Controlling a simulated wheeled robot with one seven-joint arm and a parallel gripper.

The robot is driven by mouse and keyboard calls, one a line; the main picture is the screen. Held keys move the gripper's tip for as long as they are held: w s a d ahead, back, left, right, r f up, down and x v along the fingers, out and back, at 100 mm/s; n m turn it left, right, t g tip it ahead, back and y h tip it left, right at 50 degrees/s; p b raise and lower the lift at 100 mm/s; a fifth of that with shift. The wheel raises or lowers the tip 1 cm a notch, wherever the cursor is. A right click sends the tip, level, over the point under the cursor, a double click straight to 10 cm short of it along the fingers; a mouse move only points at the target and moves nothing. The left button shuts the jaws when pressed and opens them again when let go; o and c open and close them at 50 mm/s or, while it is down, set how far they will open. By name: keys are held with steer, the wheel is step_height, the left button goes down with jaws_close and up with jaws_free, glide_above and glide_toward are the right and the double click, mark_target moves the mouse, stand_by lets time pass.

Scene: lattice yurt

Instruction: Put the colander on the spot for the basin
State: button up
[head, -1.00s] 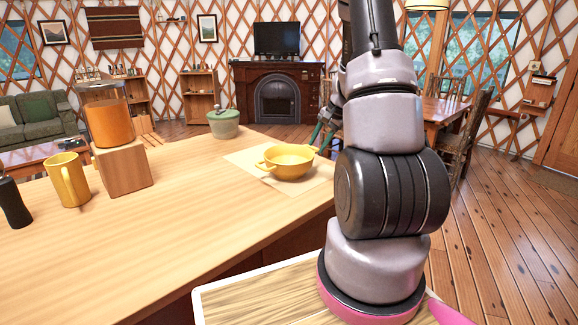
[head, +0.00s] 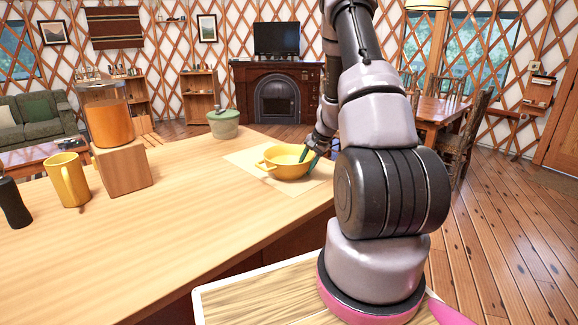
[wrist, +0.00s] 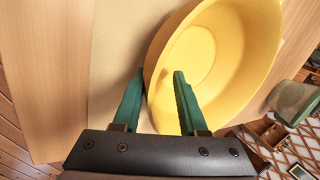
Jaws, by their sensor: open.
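The yellow colander (head: 284,166), a round bowl with small side handles, sits upright on a pale rectangular mat (head: 312,182) on the wooden counter. My gripper (head: 310,153) is at the colander's right side in the head view. In the wrist view the colander (wrist: 225,60) fills the upper right. My open gripper (wrist: 159,74) has its green fingers apart there, the right one over the bowl and the left one outside the rim. Whether either finger touches the rim I cannot tell. No marking naming a basin spot is readable; the mat is the only marked-out area I see.
A grey-green lidded pot (head: 223,125) stands behind the colander. A yellow mug (head: 68,180), a wooden block (head: 123,168) with an orange-filled container (head: 107,122) on it, and a black object (head: 12,203) stand at the left. The counter's front middle is clear.

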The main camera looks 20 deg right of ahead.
steer(key=shift+c, duration=0.4)
jaws_close()
stand_by(1.0)
